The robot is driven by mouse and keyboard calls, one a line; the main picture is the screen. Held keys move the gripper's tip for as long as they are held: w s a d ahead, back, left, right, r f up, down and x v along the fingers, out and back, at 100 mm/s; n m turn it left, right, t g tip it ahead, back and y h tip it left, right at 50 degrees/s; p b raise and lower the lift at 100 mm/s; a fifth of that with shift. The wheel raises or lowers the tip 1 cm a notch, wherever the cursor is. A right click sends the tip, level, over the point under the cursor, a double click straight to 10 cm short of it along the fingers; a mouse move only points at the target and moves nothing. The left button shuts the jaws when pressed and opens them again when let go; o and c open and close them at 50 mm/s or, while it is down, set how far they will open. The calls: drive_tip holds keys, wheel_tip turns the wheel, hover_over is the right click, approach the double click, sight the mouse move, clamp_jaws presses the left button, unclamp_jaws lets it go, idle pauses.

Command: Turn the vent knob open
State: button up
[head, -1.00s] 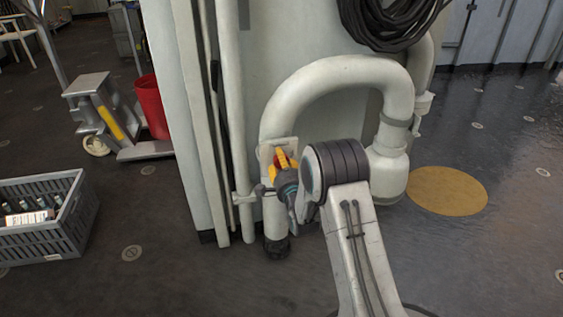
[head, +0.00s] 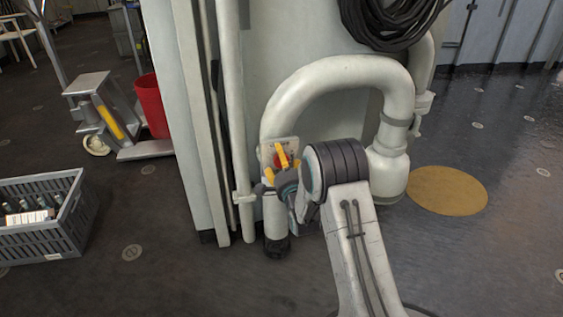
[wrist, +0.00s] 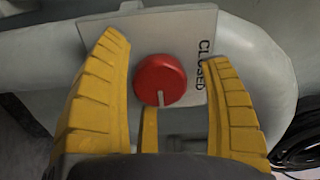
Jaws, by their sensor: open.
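The vent knob is a round red knob (wrist: 160,80) with a white pointer line, on a pale plate (wrist: 178,25) in the wrist view. The line points down in that picture, and the word CLOSED runs sideways along the plate's right side. My gripper (wrist: 163,52) is open, with one yellow finger left of the knob, one right and a third below it. Gaps show between the side fingers and the knob; contact with the lower finger is unclear. In the head view the plate (head: 291,144) is on the grey pipe, and my gripper (head: 277,163) partly hides the red knob (head: 279,160).
A thick curved pipe (head: 335,75) arches beside the knob, with a thin vertical pipe (head: 233,120) to its left. A black hose coil (head: 395,20) hangs above. A grey crate (head: 75,225) and a red bin (head: 152,105) stand left. The floor right is clear.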

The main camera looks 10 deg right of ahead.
drive_tip(key=s, duration=1.2)
idle(0.6)
drive_tip(key=s+r+n+g+p, duration=0.3)
drive_tip(key=r+n+p, duration=0.1)
drive_tip(key=r+p, duration=0.75)
drive_tip(key=s+r+n+g+p, duration=0.3)
drive_tip(key=s+r+p, duration=0.1)
drive_tip(key=r+p, duration=0.75)
drive_tip(key=s+r+n+g+p, duration=0.8)
drive_tip(key=s+r+p, duration=1.1)
drive_tip(key=s+r, duration=0.6)
drive_tip(key=shift+s+n, duration=0.2)
drive_tip(key=shift+n, duration=0.3)
drive_tip(key=shift+r, duration=0.1)
